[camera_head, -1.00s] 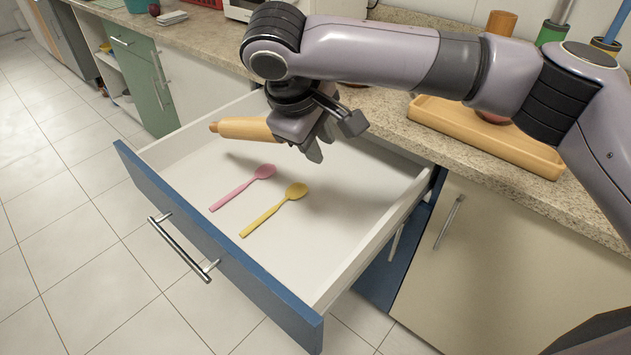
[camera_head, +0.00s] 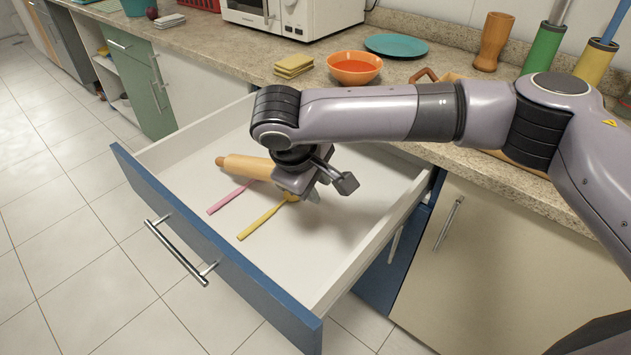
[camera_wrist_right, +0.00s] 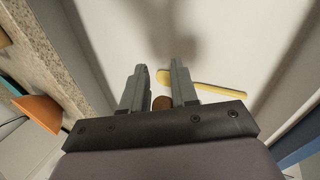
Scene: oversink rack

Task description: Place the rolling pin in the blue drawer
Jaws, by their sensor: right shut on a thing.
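The wooden rolling pin (camera_head: 245,167) is inside the open blue drawer's outline, low over its white floor. My right gripper (camera_head: 312,194) is shut on the rolling pin, and its wrist hides the pin's right part. In the right wrist view the pin's brown end (camera_wrist_right: 162,103) shows between the two fingers (camera_wrist_right: 158,85). The blue drawer (camera_head: 215,248) is pulled out, with a metal handle on its front. I cannot tell whether the pin touches the drawer floor or the spoons. My left gripper is not in view.
A pink spoon (camera_head: 228,198) and a yellow spoon (camera_head: 262,222) lie in the drawer under the arm. The drawer's right part is clear. On the counter stand an orange bowl (camera_head: 354,68), yellow sponges (camera_head: 293,66), a teal plate (camera_head: 396,45) and a microwave (camera_head: 290,17).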

